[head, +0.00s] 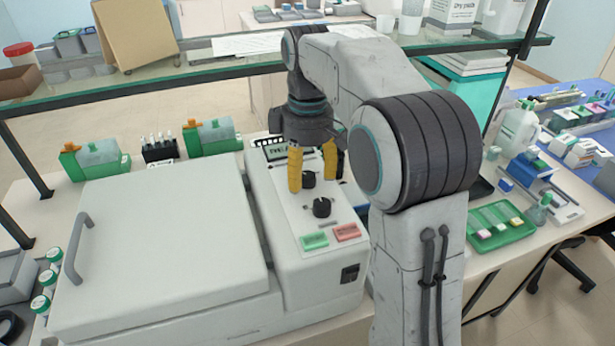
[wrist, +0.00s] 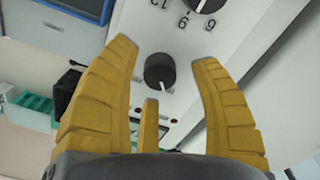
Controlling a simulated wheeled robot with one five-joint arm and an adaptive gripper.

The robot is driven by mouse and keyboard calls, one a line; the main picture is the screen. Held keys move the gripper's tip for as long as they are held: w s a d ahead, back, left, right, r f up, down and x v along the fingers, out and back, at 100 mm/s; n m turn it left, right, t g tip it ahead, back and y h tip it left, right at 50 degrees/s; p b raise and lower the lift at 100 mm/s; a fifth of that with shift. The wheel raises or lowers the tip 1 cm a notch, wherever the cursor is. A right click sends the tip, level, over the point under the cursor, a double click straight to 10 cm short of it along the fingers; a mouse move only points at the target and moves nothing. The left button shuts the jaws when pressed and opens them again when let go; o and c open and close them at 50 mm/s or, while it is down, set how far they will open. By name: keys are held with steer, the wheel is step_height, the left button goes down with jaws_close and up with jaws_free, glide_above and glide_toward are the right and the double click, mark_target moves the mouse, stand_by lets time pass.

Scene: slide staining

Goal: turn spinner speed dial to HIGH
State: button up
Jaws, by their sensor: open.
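The spinner (head: 160,240) is a large white machine with a shut lid and a sloped control panel (head: 293,210) on its right side. Two black dials sit on the panel: a farther dial (head: 309,180) and a nearer dial (head: 322,207). My gripper (head: 313,180) has yellow fingers and is open above the panel, around the farther dial. In the wrist view, one black dial (wrist: 160,72) lies between the spread fingers (wrist: 168,52), with a pale mark on its lower side. A numbered dial (wrist: 206,3) is cut off at the top. I cannot read which label the dial points to.
A green button (head: 315,240) and a red button (head: 346,232) sit below the dials. A display (head: 275,152) is at the panel's far end. A glass shelf (head: 140,82) runs behind and above. A green tray (head: 503,236) is to the right.

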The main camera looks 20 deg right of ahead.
steer(key=shift+f, duration=0.5)
steer(key=shift+o, duration=0.2)
jaws_close()
